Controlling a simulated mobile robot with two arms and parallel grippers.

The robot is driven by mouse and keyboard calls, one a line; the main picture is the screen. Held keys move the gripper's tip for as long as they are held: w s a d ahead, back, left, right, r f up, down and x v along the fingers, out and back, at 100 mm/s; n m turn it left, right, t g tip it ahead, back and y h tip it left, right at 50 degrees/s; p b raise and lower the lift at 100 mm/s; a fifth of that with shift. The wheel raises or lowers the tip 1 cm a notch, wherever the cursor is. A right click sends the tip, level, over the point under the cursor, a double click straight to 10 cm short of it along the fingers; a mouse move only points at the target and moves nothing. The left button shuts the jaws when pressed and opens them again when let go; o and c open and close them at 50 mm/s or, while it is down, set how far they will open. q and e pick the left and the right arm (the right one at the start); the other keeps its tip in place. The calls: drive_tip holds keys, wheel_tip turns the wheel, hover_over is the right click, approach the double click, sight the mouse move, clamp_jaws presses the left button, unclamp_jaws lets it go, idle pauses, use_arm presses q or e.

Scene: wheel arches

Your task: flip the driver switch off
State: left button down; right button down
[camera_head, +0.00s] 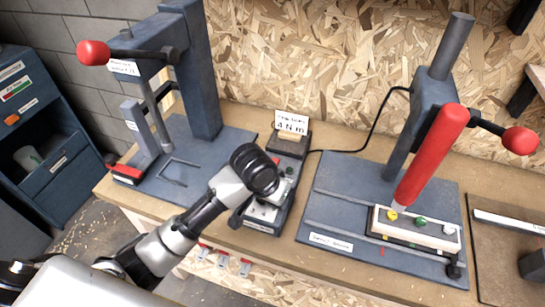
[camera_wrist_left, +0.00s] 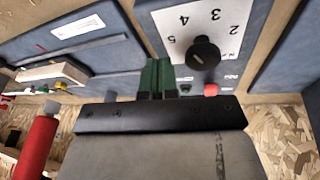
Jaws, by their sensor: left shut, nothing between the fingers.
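The driver's control box (camera_head: 284,197) stands on the bench below my left gripper, in the middle of the head view. In the left wrist view its white dial plate (camera_wrist_left: 213,22) shows numbers around a black knob (camera_wrist_left: 203,53). A small red part (camera_wrist_left: 210,89) and a small green part sit beside the knob. My left gripper (camera_wrist_left: 157,75) is shut and empty, its green fingers over the box beside the dial plate. I cannot tell whether they touch it. The switch and its position cannot be made out clearly. The red driver (camera_head: 431,155) stands at right. My right gripper is not in view.
A dark press (camera_head: 188,70) with a red-knobbed lever stands at left. A "4 Nm" card (camera_head: 292,123) stands behind the box. A black cable (camera_head: 372,128) runs to the right-hand stand, where a white block (camera_head: 415,228) with coloured screws sits under the driver.

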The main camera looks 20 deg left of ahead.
use_arm(q)
drive_tip(key=w+a+r+n+y, duration=0.2)
drive_tip(key=w+a+r, duration=0.2)
drive_tip(key=w+r, duration=0.7)
drive_tip(key=shift+w+a+r, duration=0.15)
drive_tip(key=shift+a+r, duration=0.25)
drive_tip(key=shift+r, duration=0.4)
drive_tip(key=p+x, duration=0.1)
drive_tip(key=x, duration=0.3)
drive_tip(key=s+p+x, duration=0.1)
drive_tip(key=x, duration=0.3)
drive_tip(key=p+x, duration=0.1)
drive_tip(key=x, duration=0.3)
drive_tip(key=shift+s+f+p, duration=0.15)
drive_tip(key=shift+f+p, duration=0.25)
drive_tip(key=shift+f, duration=0.2)
drive_tip(key=shift+s+f, duration=0.1)
drive_tip(key=shift+f, duration=0.4)
